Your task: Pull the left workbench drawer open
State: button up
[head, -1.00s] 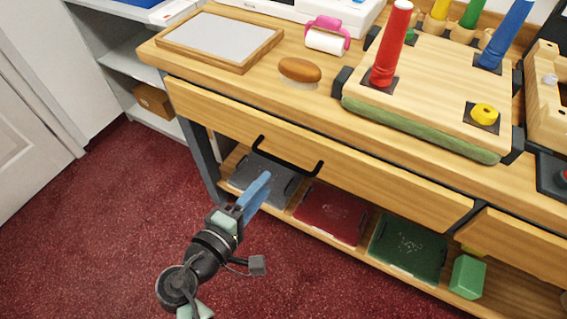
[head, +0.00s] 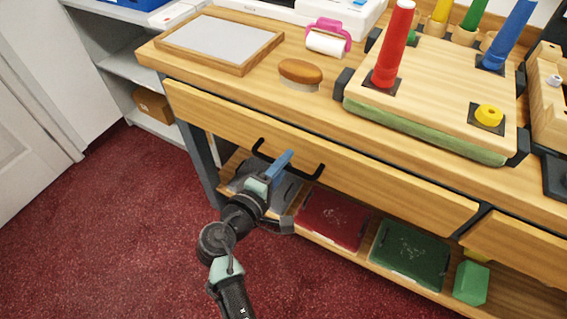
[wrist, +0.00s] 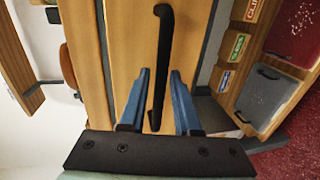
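The left workbench drawer (head: 350,174) has a wide wooden front and looks shut in the head view. Its black bar handle (head: 299,172) runs along the front; in the wrist view the handle (wrist: 162,55) stands lengthwise, its near end between my two blue fingers. My gripper (head: 283,160) is at the handle's middle in the head view. In the wrist view my gripper (wrist: 158,75) is open, one finger on each side of the bar, with gaps showing. Whether either finger touches the bar I cannot tell.
A lower shelf under the drawer holds a grey tray, a red tray (head: 333,218), a green tray (head: 409,250) and a green block (head: 470,282). The workbench top carries a brush (head: 299,72) and a peg board (head: 450,85). Red carpet in front is clear.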

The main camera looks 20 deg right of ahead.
grip_shut()
dwell(1.1)
